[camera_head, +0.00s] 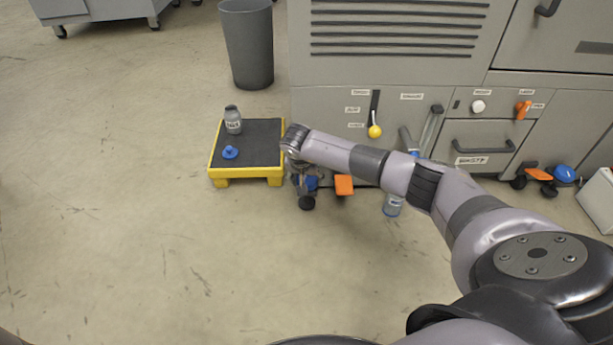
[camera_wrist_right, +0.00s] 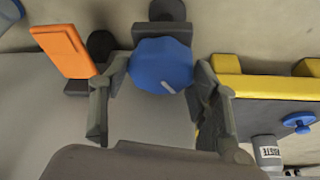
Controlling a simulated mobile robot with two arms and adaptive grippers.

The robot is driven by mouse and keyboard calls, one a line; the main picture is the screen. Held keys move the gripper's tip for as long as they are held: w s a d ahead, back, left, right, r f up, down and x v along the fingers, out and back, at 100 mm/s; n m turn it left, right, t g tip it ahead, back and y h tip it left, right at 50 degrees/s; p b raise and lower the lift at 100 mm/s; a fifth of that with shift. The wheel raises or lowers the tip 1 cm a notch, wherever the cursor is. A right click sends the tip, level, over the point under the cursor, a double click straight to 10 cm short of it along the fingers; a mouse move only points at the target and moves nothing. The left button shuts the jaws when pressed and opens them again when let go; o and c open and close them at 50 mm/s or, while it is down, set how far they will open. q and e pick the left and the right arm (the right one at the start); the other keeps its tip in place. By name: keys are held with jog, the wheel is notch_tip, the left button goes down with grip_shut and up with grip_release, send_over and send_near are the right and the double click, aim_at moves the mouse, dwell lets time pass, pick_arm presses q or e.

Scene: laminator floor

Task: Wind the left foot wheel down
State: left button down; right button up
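The left foot wheel (camera_wrist_right: 160,66) is a blue knob with a pale line on its face, at the low front left corner of the grey machine. Part of it shows in the head view (camera_head: 311,184), behind my right gripper (camera_head: 299,172). In the right wrist view, my right gripper (camera_wrist_right: 163,72) has one finger on each side of the wheel, both close against its rim. An orange lever (camera_wrist_right: 64,50) sits beside the wheel, and a black caster (camera_head: 306,203) is by it. My left gripper is out of view.
A yellow-edged platform (camera_head: 217,160) with a dark top stands just left, bearing a grey bottle (camera_head: 233,120) and a blue knob (camera_head: 230,152). Another blue wheel (camera_head: 564,173) is at the machine's right foot. Floor at left is free.

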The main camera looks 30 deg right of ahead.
jog(key=o, duration=0.3)
jog(key=shift+o, duration=0.2)
jog(key=v, duration=1.2)
